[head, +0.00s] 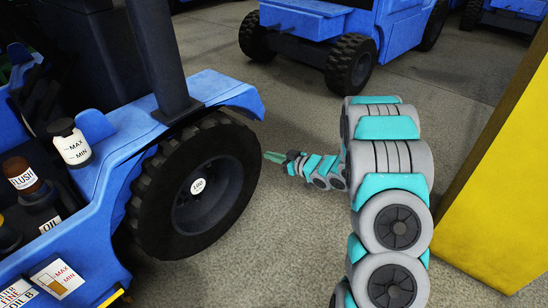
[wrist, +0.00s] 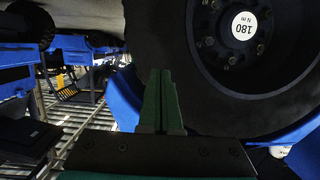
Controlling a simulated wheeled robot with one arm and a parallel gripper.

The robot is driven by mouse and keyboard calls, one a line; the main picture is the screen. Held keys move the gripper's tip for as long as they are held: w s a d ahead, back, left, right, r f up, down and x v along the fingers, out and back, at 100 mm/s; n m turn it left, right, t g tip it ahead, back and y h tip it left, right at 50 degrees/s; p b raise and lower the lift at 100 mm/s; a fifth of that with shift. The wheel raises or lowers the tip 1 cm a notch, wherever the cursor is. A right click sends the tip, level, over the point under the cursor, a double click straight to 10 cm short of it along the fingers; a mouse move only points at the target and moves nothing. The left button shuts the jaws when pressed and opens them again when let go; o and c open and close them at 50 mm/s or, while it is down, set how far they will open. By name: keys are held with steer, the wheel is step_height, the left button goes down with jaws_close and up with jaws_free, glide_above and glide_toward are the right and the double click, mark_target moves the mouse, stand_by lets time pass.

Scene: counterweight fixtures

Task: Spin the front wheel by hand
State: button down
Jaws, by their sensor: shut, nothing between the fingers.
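The front wheel (head: 197,187) is a black knobbly tyre with a dark hub under the blue fender of a blue vehicle. Its hub bears a round white label (head: 198,186), which reads 180 Nm in the wrist view (wrist: 244,26). My gripper (head: 270,157) is just right of the tyre in the head view, its green fingers pointing toward the wheel. In the wrist view my gripper (wrist: 161,75) is shut and empty, with its fingertips in front of the tyre (wrist: 165,30). I cannot tell whether they touch the tyre.
A yellow post (head: 505,180) stands at the right, close to my arm. Another blue vehicle (head: 335,25) stands behind. A white MAX/MIN container (head: 70,145) and a brown FLUSH bottle (head: 24,178) sit on the near vehicle. Grey floor (head: 300,115) is open between the vehicles.

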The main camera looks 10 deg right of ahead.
mark_target(250, 149)
steer(key=b+x, duration=0.1)
steer(key=x, duration=0.4)
steer(key=shift+w+a, duration=0.15)
steer(key=shift+w, duration=0.1)
steer(key=shift+w+a, duration=0.2)
steer(key=shift+w, duration=0.05)
stand_by(0.4)
steer(key=shift+w+a, duration=0.25)
steer(key=shift+w, duration=0.05)
steer(key=shift+w+a+p, duration=0.2)
steer(key=shift+w+p, duration=0.05)
steer(key=shift+p, duration=0.1)
steer(key=shift+f, duration=0.2)
